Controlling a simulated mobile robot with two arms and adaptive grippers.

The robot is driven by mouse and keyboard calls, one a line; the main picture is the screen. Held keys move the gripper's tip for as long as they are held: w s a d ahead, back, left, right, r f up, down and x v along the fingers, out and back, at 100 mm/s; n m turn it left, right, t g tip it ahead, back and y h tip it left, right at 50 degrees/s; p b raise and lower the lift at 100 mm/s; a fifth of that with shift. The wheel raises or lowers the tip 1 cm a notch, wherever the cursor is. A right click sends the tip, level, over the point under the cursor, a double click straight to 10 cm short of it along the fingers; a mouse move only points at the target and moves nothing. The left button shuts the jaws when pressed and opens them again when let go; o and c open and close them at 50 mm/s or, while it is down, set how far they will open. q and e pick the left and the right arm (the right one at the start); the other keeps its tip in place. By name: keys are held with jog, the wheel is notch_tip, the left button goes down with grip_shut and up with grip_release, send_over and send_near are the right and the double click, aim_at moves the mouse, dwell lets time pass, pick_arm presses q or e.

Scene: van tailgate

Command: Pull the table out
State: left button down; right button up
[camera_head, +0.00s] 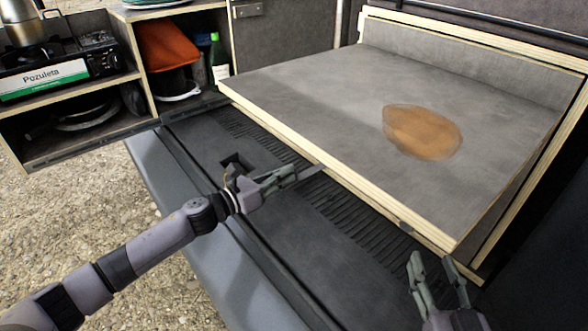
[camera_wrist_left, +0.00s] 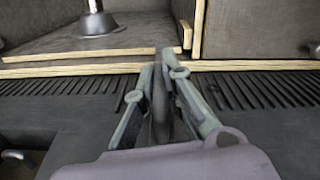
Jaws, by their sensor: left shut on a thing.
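The table (camera_head: 320,95) is a grey slab with pale plywood edges, lying flat in the back of the van. Its front edge sits over the black ribbed sill. My left gripper (camera_head: 297,175) is at the middle of that edge, its fingers shut on a dark pull tab (camera_head: 311,171). In the left wrist view, the fingers (camera_wrist_left: 160,72) close around the dark tab (camera_wrist_left: 161,105), just in front of the plywood edge. My right gripper (camera_head: 433,262) is open and empty, in front of the table's near right corner.
A brown, blurred oval thing (camera_head: 423,132) is on the tabletop. At the left, a swung-out wooden cabinet (camera_head: 140,62) holds a stove (camera_head: 101,53), a moka pot (camera_head: 24,22), an orange thing (camera_head: 167,45) and a green bottle (camera_head: 218,57). Gravel (camera_head: 60,215) lies below left.

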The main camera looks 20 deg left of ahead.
pick_arm(q)
jog(key=shift+s+a+f, duration=0.1)
jog(key=shift+s+a, duration=0.15)
jog(key=shift+s, duration=0.25)
jog(key=shift+f, duration=0.1)
jog(key=c, duration=1.9)
grip_release()
jog(key=shift+o, duration=1.2)
jog(key=shift+s+a, duration=0.25)
jog(key=shift+w, duration=0.1)
jog(key=v, duration=1.2)
